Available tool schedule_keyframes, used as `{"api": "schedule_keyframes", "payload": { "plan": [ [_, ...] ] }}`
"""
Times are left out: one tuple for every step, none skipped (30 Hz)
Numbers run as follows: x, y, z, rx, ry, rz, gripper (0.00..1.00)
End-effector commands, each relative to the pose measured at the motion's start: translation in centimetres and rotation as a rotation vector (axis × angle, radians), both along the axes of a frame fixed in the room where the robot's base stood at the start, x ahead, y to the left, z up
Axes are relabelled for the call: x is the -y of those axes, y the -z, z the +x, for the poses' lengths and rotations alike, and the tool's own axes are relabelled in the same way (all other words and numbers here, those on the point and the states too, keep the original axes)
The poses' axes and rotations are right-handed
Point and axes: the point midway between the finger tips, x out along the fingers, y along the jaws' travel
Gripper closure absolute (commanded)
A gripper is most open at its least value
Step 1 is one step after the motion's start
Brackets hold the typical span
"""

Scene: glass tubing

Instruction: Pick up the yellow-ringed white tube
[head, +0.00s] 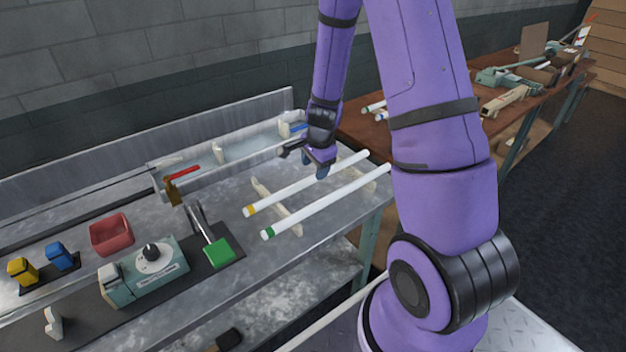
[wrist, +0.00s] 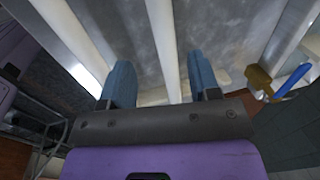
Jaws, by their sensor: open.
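The yellow-ringed white tube (head: 285,195) lies slanting across a pale wooden support on the metal bench in the head view, its yellow ring at the near left end. My gripper (head: 308,163) is at the tube's far half, fingers pointing down. In the wrist view my gripper (wrist: 162,72) is open, with a white tube (wrist: 163,30) running between its two blue fingers, gaps on both sides. No ring shows there; its position matches the yellow-ringed tube. Whether the fingertips are level with it is hard to tell.
A green-ringed white tube (head: 325,203) lies parallel, nearer the bench's front edge. A metal trough (head: 235,150) runs behind. A red bin (head: 110,234), a teal device with a knob (head: 150,270) and a green pad (head: 219,251) stand to the left.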

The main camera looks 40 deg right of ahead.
Motion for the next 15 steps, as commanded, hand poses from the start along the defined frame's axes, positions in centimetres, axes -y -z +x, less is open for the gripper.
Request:
{"api": "schedule_keyframes", "payload": {
  "plan": [
    [0.0, 0.2, 0.0, 0.000, 0.000, 0.001, 0.44],
    [0.0, 0.3, 0.1, 0.000, 0.000, 0.001, 0.44],
    [0.0, 0.4, 0.1, 0.000, 0.000, 0.000, 0.44],
    [0.0, 0.6, 0.2, 0.000, 0.000, 0.000, 0.44],
    [0.0, 0.8, 0.3, 0.000, 0.001, 0.000, 0.44],
    [0.0, 1.2, 0.4, -0.001, 0.001, 0.000, 0.44],
    [0.0, 1.6, 0.5, -0.002, 0.001, 0.001, 0.44],
    [0.0, 2.0, 0.7, -0.001, 0.002, 0.002, 0.44],
    [0.0, 2.4, 0.9, -0.001, 0.002, 0.001, 0.44],
    [0.0, 2.8, 1.1, -0.001, 0.003, 0.002, 0.44],
    [0.0, 3.2, 1.2, -0.001, 0.002, 0.001, 0.44],
    [-0.1, 3.7, 1.3, -0.002, 0.002, 0.002, 0.44],
    [0.0, 4.0, 1.3, -0.002, 0.002, 0.001, 0.44],
    [0.0, 4.3, 1.4, -0.001, 0.002, 0.001, 0.44],
    [0.0, 4.6, 1.5, -0.001, 0.001, 0.001, 0.44]
  ]
}}
